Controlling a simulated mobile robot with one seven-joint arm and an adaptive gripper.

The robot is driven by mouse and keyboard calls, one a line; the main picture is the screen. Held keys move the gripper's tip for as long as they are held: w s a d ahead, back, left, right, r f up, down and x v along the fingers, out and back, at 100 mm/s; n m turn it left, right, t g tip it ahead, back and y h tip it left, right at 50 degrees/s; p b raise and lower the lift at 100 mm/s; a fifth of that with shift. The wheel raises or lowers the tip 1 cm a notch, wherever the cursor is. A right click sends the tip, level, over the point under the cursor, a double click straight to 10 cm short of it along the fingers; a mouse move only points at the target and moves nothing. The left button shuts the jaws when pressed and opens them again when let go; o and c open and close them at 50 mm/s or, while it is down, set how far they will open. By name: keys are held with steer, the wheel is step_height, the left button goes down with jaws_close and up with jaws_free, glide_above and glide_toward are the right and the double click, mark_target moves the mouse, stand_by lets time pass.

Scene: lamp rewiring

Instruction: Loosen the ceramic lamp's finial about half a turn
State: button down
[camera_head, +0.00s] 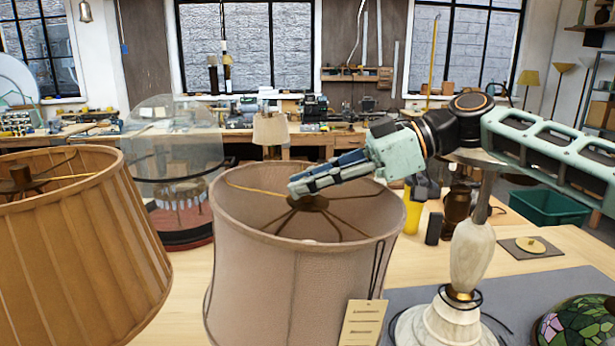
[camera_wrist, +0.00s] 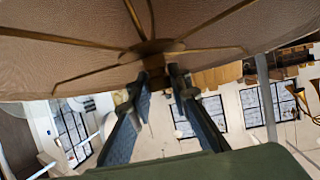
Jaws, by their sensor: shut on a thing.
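A pinkish-beige lampshade (camera_head: 290,290) with a hanging paper tag (camera_head: 362,322) stands upright in the middle of the head view; the lamp body under it is hidden. Brass spokes meet at a dark hub (camera_head: 309,203) in its open top, also seen in the wrist view (camera_wrist: 152,47). My gripper (camera_head: 295,187) reaches in from the right, its fingertips at this hub. In the wrist view my gripper (camera_wrist: 160,82) has its two fingers on either side of the small dark finial (camera_wrist: 154,66), shut on it. The fingers partly hide the finial.
A larger tan pleated shade (camera_head: 80,250) stands close at left. A glass dome (camera_head: 175,150) is behind. At right are a pale stone-like lamp base (camera_head: 470,255), a stained-glass shade (camera_head: 580,322) and a square plate (camera_head: 525,248). Some table between them is bare.

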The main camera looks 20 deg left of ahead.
steer(key=shift+r, duration=0.1)
steer(key=c, duration=1.8)
jaws_free()
steer(key=shift+o, duration=0.2)
steer(key=shift+d, duration=0.1)
steer(key=v, duration=1.2)
